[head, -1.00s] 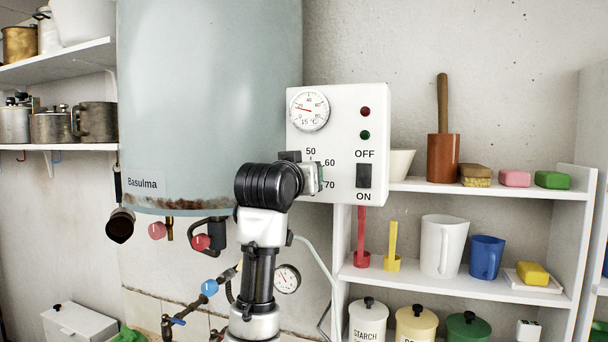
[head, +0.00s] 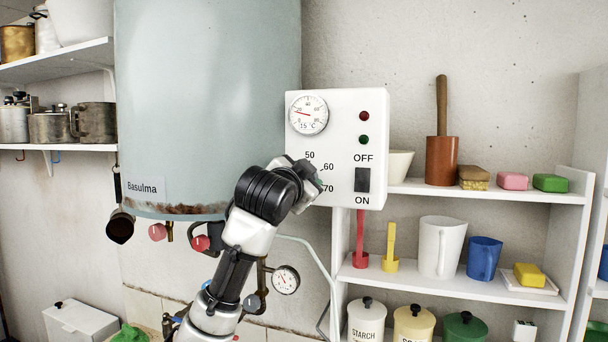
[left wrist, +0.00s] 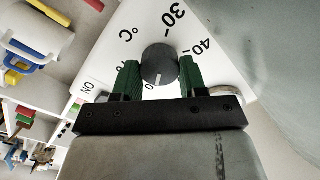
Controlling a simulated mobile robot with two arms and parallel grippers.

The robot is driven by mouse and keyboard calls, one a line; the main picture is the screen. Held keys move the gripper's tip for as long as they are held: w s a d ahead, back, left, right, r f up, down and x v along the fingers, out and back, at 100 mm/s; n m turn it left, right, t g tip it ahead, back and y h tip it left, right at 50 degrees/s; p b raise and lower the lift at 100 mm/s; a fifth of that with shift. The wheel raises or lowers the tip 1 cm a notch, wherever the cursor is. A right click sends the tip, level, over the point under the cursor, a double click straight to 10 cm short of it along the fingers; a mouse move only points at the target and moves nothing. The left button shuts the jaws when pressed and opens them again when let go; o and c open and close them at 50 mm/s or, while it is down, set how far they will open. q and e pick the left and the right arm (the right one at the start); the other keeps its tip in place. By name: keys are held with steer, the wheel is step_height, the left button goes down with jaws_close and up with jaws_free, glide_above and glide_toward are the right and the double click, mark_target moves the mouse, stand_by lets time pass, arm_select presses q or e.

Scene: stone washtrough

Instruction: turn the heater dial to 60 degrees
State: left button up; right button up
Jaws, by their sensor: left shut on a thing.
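The white heater control box (head: 335,115) hangs beside the blue-grey boiler. Its dark round dial (left wrist: 159,62) shows in the left wrist view between the two green fingers of my left gripper (left wrist: 160,80), which is shut on it. A white pointer line on the dial faces the gripper's base; the number there is partly hidden. The 30 and 40 marks are clear there. In the head view my left gripper (head: 316,180) covers the dial, and the 50, 60 and 70 marks show around it. My right gripper is not in view.
The ON/OFF rocker switch (head: 362,180) sits right of the dial, below a red lamp (head: 364,116) and a green lamp (head: 364,140). A thermometer (head: 308,115) is above. Shelves (head: 480,190) with jugs and soaps stand right; pipes with a gauge (head: 285,280) hang below.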

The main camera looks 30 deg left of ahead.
arm_select(q)
steer(key=shift+s+a+r+m, duration=0.1)
steer(key=shift+r+m, duration=0.1)
steer(key=shift+m, duration=0.1)
stand_by(0.4)
steer(key=o, duration=0.9)
steer(key=shift+f, duration=0.15)
steer(key=shift+o, duration=0.2)
steer(key=b+v, duration=0.4)
steer(key=v, duration=0.6)
steer(key=shift+s+b, duration=0.25)
steer(key=shift+b, duration=0.15)
